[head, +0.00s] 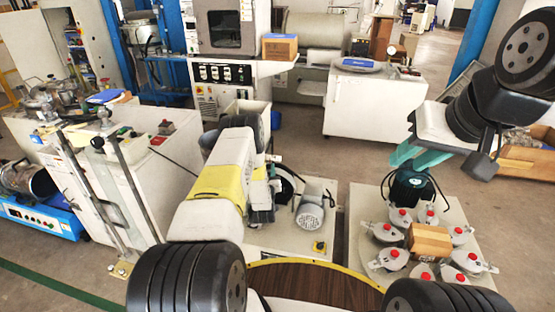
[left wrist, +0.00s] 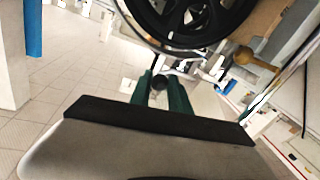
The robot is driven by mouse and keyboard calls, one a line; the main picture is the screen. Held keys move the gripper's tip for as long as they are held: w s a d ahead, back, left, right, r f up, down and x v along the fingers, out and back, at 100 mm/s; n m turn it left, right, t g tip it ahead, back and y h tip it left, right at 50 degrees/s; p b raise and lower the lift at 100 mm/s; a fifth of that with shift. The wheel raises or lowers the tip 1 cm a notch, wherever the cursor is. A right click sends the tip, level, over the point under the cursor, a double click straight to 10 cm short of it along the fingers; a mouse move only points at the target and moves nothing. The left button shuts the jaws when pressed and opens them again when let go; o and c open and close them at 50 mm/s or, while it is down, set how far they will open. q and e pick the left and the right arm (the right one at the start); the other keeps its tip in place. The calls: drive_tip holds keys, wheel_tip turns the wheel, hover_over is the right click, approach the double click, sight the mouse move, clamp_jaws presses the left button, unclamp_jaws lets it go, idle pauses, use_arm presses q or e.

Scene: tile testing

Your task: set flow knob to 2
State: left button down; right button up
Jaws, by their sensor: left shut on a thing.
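My left arm reaches forward in the head view and mostly hides its gripper. In the left wrist view the dark green fingers of my left gripper (left wrist: 163,97) are closed around a small dark round knob (left wrist: 160,82), which looks like the flow knob. No number or pointer on it can be read. In the head view the knob is hidden behind my arm. My right gripper (head: 412,158) shows teal fingers spread apart, above a dark green motor (head: 408,188), with nothing visible between them.
A large dark wheel (left wrist: 190,18) is close above the left fingers. A grey motor (head: 309,214) is on the machine base right of my left arm. Open floor (head: 335,158) is behind.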

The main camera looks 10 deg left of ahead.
idle(0.3)
use_arm(q)
drive_tip(key=shift+d, duration=1.25)
drive_tip(key=c, duration=1.2)
unclamp_jaws()
drive_tip(key=shift+s, duration=0.15)
drive_tip(key=s+d, duration=0.1)
drive_tip(key=s, duration=0.6)
drive_tip(key=shift+s, duration=0.3)
drive_tip(key=shift+d, duration=0.1)
